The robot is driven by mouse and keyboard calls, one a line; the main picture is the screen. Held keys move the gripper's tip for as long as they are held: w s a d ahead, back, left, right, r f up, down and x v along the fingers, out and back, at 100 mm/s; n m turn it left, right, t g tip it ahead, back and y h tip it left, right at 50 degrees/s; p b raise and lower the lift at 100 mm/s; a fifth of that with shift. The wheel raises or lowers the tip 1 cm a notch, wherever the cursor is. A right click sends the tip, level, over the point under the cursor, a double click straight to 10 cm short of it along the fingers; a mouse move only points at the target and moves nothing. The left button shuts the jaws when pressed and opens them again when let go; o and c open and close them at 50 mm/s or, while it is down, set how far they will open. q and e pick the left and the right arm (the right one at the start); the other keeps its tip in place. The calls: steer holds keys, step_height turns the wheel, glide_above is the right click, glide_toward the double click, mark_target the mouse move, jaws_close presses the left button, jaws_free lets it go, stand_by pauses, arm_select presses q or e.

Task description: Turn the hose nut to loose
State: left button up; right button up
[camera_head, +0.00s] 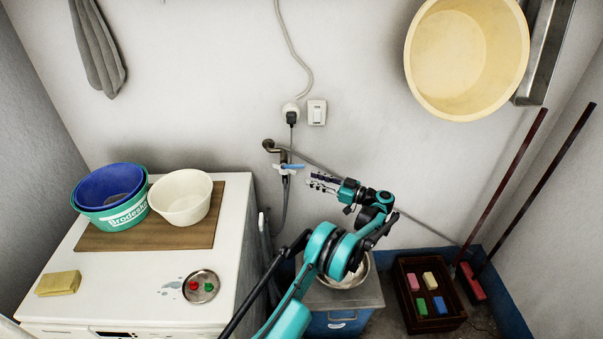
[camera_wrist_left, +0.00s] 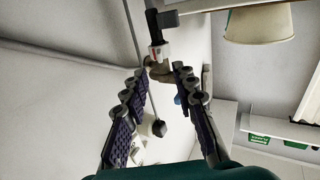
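The wall tap (camera_head: 281,155) has a blue lever handle (camera_head: 292,166) and stands out from the back wall. A grey hose (camera_head: 284,198) hangs below it; the hose nut at the joint is too small to make out clearly. My left gripper (camera_head: 312,181) is just right of the tap, pointing left towards it. In the left wrist view my left gripper (camera_wrist_left: 160,72) is open, its two padded fingers apart. The tap's fitting (camera_wrist_left: 157,52) appears beyond and between the fingertips, with no clear contact. A bit of blue shows beside the right finger. My right gripper is out of view.
A white washing machine (camera_head: 130,270) with basins stands left of the tap. A metal bowl (camera_head: 350,272) sits below my arm. A plug (camera_head: 291,115) and switch (camera_head: 317,112) are on the wall above. A crate (camera_head: 405,315) and brooms stand at right.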

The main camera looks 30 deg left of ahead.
arm_select(q)
steer(key=a+b, duration=0.2)
steer(key=a, duration=0.5)
steer(key=shift+a, duration=0.3)
steer(key=shift+s, duration=0.1)
jaws_close()
